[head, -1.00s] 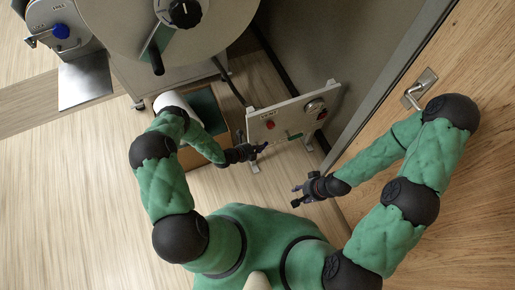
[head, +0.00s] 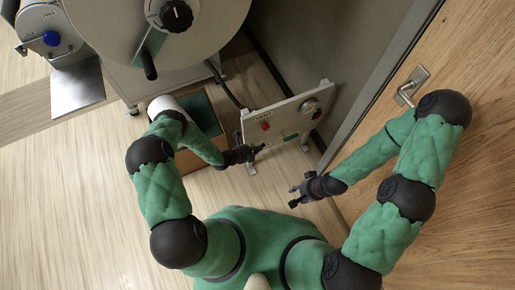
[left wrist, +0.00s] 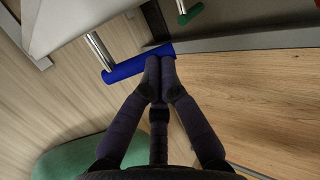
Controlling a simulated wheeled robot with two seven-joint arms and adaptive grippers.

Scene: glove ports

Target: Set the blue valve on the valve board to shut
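The valve board (head: 285,117) is a pale upright panel on feet beside the grey wall. The blue valve handle (left wrist: 125,70) is a bar on a metal stem, slanting up to the right in the left wrist view. In the head view only a small bit of blue shows at my left fingertips. My left gripper (left wrist: 160,70) has its fingertips together at the handle's right end, overlapping its lower edge and apparently touching it. My right gripper (head: 291,196) is open and empty, in front of the board and apart from it.
A green handle (left wrist: 190,13) is on the board beside the blue one. The board also has a red knob (head: 265,126) and a gauge (head: 310,106). A large drum (head: 150,25) stands at upper left, a wooden door (head: 450,180) at right.

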